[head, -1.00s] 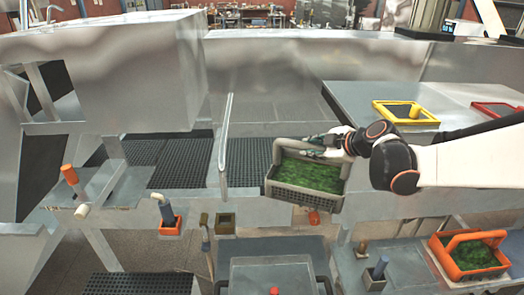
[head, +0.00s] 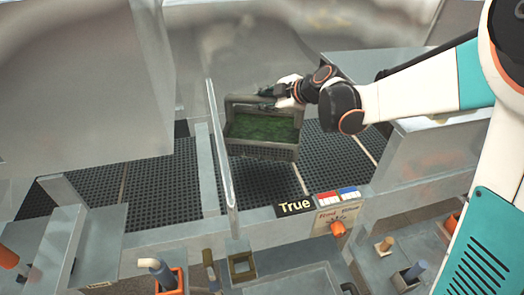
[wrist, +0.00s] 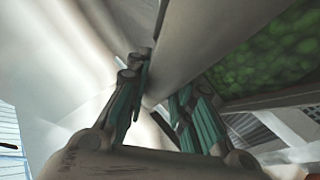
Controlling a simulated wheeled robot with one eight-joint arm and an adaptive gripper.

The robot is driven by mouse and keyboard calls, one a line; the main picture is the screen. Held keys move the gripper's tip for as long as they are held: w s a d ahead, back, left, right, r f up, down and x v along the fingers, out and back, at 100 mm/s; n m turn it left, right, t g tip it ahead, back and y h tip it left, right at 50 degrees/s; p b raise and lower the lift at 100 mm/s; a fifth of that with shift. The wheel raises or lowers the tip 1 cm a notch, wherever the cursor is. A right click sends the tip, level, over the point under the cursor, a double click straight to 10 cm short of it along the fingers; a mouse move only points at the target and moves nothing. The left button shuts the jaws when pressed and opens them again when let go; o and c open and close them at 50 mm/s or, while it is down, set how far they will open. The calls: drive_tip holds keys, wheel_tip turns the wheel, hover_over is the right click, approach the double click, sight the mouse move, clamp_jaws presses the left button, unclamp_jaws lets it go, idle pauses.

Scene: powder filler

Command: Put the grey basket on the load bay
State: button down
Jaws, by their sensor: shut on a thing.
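The grey basket (head: 262,140) with green contents hangs from my gripper (head: 277,92) in the head view. My gripper is shut on the basket's handle at its upper edge. In the wrist view the fingers (wrist: 155,105) close around the grey handle bar (wrist: 190,45), and the green contents (wrist: 265,55) show to the right. The basket is over the dark grated floor of the bay (head: 270,180), to the right of a thin upright panel. Whether its underside touches the grating I cannot tell.
The thin upright panel (head: 221,140) stands close to the basket's left side. A metal block (head: 440,150) bounds the right. Bare grating lies right of the basket.

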drive_tip(key=shift+w+a+f, duration=0.1)
drive_tip(key=shift+w+f, duration=0.05)
drive_tip(key=shift+f, duration=0.15)
drive_tip(key=b, duration=0.1)
hover_over(264, 139)
drive_tip(key=shift+w+f, duration=0.1)
drive_tip(key=shift+f, duration=4.55)
drive_tip(key=c, duration=1.5)
unclamp_jaws()
drive_tip(key=shift+o, duration=0.5)
